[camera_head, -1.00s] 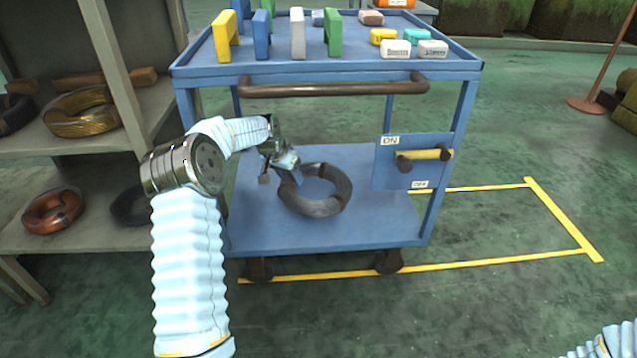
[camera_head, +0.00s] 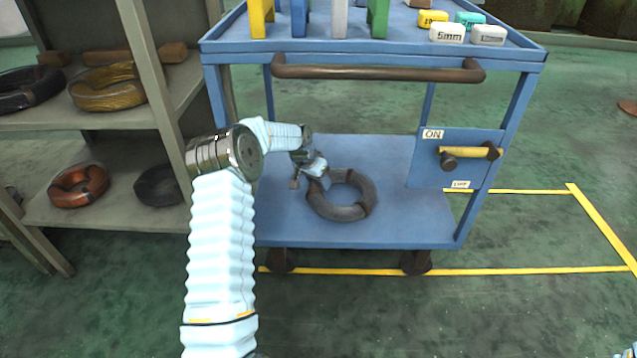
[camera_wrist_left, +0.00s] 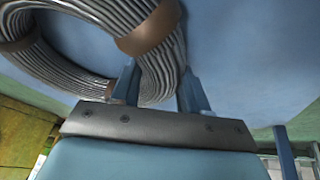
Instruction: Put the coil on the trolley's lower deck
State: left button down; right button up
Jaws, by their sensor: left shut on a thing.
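The dark grey wire coil (camera_head: 345,212) with brown bands is over the blue lower deck (camera_head: 285,230) of the trolley. It looks flat and at deck level, though I cannot tell whether it bears fully on the deck. My left gripper (camera_head: 316,180) is shut on the coil's left rim. In the left wrist view the two blue fingers (camera_wrist_left: 160,92) straddle a stretch of the coil (camera_wrist_left: 70,75), with a brown band just beyond. My right gripper is out of view; only a bit of my right arm shows at the bottom right corner.
The trolley's upper deck (camera_head: 400,48) carries coloured blocks and a brown handle bar (camera_head: 375,74) runs below it. An ON-marked panel with a yellow lever (camera_head: 468,153) hangs at the right. A shelf (camera_head: 110,215) with several other coils stands at the left.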

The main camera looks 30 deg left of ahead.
pick_arm(q)
jog(key=c, duration=0.6)
grip_release()
jog(key=shift+o, duration=0.2)
jog(key=p+v, duration=0.2)
jog(key=v, duration=1)
jog(key=shift+d, duration=0.1)
